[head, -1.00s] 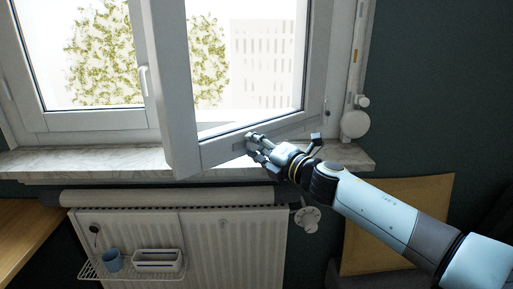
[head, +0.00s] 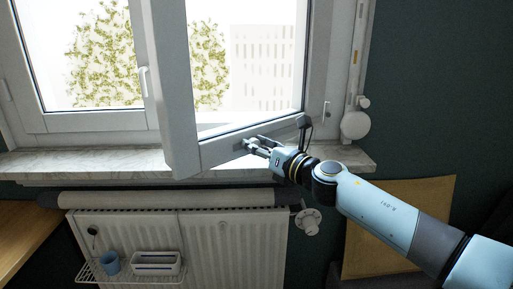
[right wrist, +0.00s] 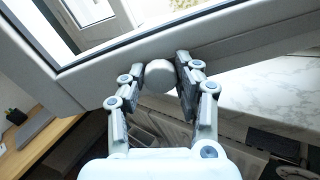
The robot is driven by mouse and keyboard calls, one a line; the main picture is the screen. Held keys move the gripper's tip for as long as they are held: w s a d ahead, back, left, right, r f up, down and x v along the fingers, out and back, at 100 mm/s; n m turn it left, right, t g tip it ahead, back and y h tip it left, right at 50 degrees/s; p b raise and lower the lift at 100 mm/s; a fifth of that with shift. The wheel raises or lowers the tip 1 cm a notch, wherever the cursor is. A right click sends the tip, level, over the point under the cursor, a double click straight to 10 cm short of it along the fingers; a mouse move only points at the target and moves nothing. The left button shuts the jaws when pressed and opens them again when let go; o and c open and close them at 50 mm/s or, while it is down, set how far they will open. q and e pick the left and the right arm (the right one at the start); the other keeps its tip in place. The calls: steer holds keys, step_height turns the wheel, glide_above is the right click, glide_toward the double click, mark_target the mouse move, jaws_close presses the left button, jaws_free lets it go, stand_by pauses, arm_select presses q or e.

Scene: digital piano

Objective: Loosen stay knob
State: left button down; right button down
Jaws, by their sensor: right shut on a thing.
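The stay knob (right wrist: 159,72) is a pale rounded knob at the lower rail of the open window sash (right wrist: 240,52) in the right wrist view. My right gripper (right wrist: 157,78) is shut on it, one finger on each side. In the head view my right gripper (head: 252,145) reaches from the right to the bottom rail of the sash (head: 182,110). My left gripper is not in view.
A marble sill (head: 90,160) runs under the window. Below it are a radiator (head: 235,245) and a wire shelf with a blue cup (head: 111,263) and a white holder (head: 158,262). A wooden desk (head: 25,235) is at the left.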

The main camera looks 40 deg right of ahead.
steer(key=shift+f+n, duration=0.2)
steer(key=shift+n, duration=0.5)
